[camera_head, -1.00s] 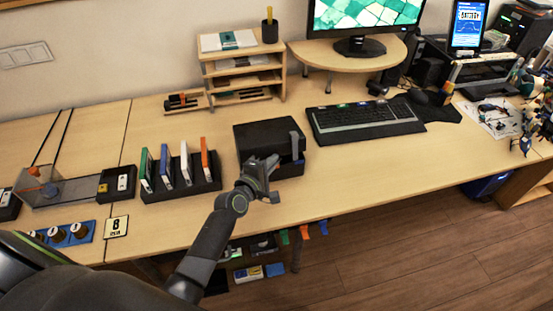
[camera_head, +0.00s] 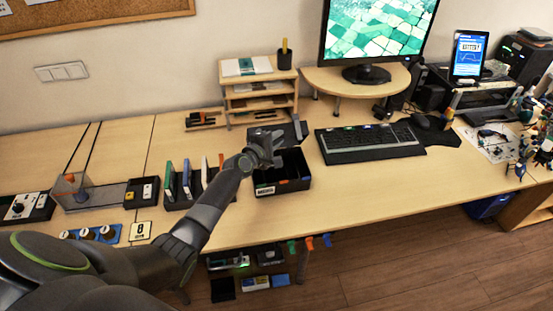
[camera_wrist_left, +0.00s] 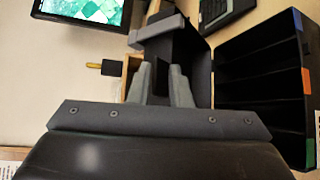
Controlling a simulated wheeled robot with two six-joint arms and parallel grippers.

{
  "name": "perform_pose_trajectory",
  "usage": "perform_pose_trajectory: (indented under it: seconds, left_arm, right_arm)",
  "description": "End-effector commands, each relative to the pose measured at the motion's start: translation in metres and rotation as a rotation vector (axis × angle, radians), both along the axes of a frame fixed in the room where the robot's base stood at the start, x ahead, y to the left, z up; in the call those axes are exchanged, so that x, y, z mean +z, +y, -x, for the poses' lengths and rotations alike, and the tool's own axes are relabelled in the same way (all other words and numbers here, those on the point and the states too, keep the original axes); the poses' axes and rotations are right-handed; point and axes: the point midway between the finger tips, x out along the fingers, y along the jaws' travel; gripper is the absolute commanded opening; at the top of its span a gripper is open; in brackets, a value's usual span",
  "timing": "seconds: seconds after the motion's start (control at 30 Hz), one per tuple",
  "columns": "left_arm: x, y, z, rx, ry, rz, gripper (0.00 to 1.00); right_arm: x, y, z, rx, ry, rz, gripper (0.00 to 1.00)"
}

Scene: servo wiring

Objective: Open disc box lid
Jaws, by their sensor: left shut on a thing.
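The black disc box (camera_head: 283,185) stands on the desk with its lid raised, and its dark inside shows. In the left wrist view the open box (camera_wrist_left: 262,78) lies at the right, with slots and blue, orange and green marks along its rim. The black lid (camera_wrist_left: 188,48) stands up from the box's edge and carries a grey bar-like handle (camera_wrist_left: 158,32). My left gripper (camera_head: 270,148) is above the box and shut on the lid. Its two grey fingers (camera_wrist_left: 160,85) lie either side of the lid. The gripper partly hides the lid in the head view. My right gripper is not in view.
A rack of coloured disc cases (camera_head: 186,186) stands close to the left of the box, partly behind my arm. A keyboard (camera_head: 368,143) lies to the right. A wooden shelf (camera_head: 262,101) stands behind. The desk in front of the keyboard is clear.

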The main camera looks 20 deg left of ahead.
Motion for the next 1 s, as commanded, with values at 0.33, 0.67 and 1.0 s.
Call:
perform_pose_trajectory:
  seconds: [0.33, 0.67, 1.0]
  left_arm:
    - [0.029, 0.023, -0.042, 0.001, 0.083, 0.062, 0.0]
    - [0.034, 0.044, -0.07, 0.001, 0.264, 0.189, 0.0]
    - [0.032, 0.055, -0.085, 0.001, 0.386, 0.272, 0.0]
  right_arm:
    - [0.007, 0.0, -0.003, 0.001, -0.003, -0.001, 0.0]
    - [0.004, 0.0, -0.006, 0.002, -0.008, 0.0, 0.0]
    - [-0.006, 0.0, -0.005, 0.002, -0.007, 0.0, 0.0]
